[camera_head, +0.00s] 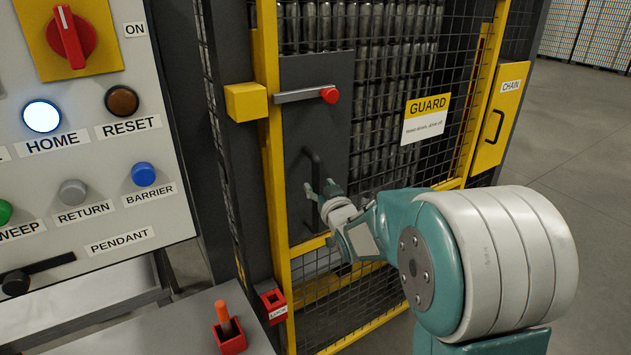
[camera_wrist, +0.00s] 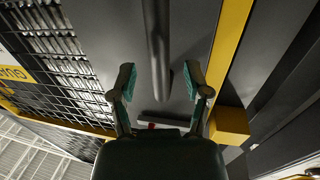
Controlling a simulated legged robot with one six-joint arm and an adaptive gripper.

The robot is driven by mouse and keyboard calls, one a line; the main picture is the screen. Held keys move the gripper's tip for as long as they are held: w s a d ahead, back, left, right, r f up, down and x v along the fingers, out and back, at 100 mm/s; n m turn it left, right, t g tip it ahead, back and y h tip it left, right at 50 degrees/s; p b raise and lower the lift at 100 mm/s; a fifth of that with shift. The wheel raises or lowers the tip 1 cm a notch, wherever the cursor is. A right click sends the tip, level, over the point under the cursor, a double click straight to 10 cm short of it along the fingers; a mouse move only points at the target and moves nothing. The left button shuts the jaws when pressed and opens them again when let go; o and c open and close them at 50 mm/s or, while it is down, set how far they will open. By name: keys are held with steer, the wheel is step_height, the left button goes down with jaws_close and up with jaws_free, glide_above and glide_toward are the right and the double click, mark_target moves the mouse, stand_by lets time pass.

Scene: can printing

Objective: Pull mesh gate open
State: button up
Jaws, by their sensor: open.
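The mesh gate (camera_head: 375,170) has a yellow frame, black wire mesh and a dark plate (camera_head: 300,110) at its left side. It looks shut against the left post. A dark vertical pull handle (camera_head: 315,168) stands on the plate; it also shows in the wrist view (camera_wrist: 158,45). A grey latch bar with a red knob (camera_head: 329,95) lies horizontal above the handle. My gripper (camera_head: 322,190) is open at the handle's lower part. In the wrist view the handle appears between my open fingers (camera_wrist: 159,80); I cannot tell whether they touch it.
A control panel (camera_head: 75,180) with several buttons stands at left. A yellow block (camera_head: 245,102) sits on the post beside the latch. A red holder (camera_head: 230,335) with an orange peg is at the front. A yellow CHAIN panel (camera_head: 499,117) is right; open floor (camera_head: 585,160) lies beyond.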

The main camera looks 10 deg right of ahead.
mark_target(317, 183)
steer(key=shift+w+a, duration=0.2)
steer(key=shift+w, duration=1.3)
jaws_close()
steer(key=shift+s, duration=0.15)
